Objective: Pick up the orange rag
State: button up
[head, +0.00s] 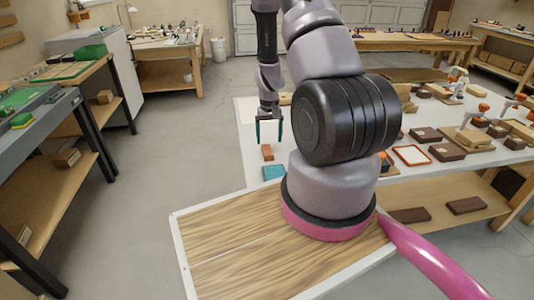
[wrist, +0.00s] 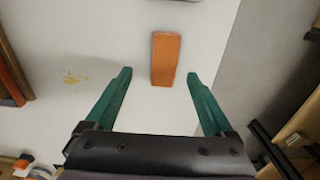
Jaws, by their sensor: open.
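The orange rag (wrist: 166,58) looks like a flat, narrow oblong on the white bench top in the wrist view. In the head view it is a small orange-brown piece (head: 267,152) near the bench's left edge. My gripper (wrist: 159,75) is open and empty, with its teal fingers apart. In the wrist view the rag's near end shows between the fingertips, and the rest extends beyond them. In the head view my gripper (head: 269,140) points down just above and behind the rag. The height gap is hard to judge.
A teal piece (head: 274,172) lies on the bench in front of the rag. Several brown blocks (head: 447,152) and a red-framed tray (head: 411,155) lie to the right. The bench surface (head: 247,117) around the rag is mostly clear, with its edge close on the left.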

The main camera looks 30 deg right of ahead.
aim_at(268, 150)
jog(key=f, duration=0.5)
jog(key=shift+a, duration=0.35)
grip_shut()
jog(key=shift+r, duration=0.2)
notch_tip(268, 150, up, 10)
jog(key=shift+f, duration=0.15)
